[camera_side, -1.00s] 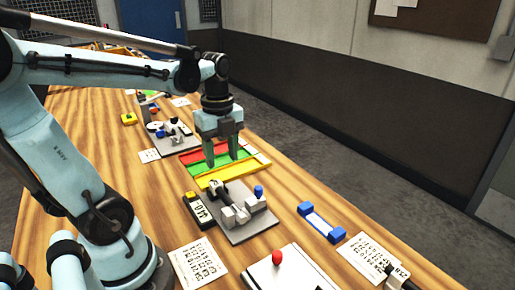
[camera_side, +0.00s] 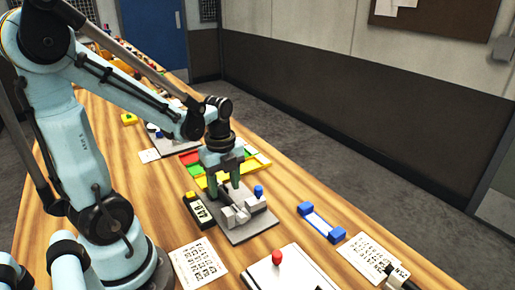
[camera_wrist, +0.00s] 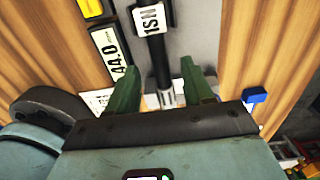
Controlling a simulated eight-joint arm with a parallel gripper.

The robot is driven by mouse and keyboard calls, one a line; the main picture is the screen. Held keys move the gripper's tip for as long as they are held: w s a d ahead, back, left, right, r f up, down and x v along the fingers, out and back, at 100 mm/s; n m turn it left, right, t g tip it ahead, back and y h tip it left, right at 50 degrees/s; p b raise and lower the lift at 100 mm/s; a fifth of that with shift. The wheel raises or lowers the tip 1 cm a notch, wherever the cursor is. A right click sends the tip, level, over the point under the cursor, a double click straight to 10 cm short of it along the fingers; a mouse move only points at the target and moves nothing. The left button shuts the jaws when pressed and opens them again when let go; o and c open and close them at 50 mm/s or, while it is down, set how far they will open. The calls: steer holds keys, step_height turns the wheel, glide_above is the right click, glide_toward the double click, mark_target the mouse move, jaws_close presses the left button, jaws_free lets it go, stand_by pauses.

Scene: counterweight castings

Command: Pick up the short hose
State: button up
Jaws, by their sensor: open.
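The short hose (camera_wrist: 159,62) is a black tube with a white tag reading 1SN and a silver end fitting. In the wrist view it runs from the top edge down between my green fingers. It lies over a grey plate (camera_side: 249,232), which carries light grey blocks and a blue knob (camera_side: 258,190). My gripper (camera_side: 224,193) is open above the plate, with its fingers pointing down. In the wrist view my gripper (camera_wrist: 159,68) has one finger on each side of the hose, with gaps. In the side view my fingers hide much of the hose.
A black and yellow meter (camera_side: 198,210) stands close at the plate's left. A coloured tray (camera_side: 259,160) lies behind. A blue-ended bar (camera_side: 322,222) lies at the right. A plate with a red knob (camera_side: 277,257) is at the front. Bare table shows between them.

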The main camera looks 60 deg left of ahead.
mark_target(226, 199)
steer(key=shift+f, duration=1.5)
steer(key=shift+c, duration=0.5)
jaws_close()
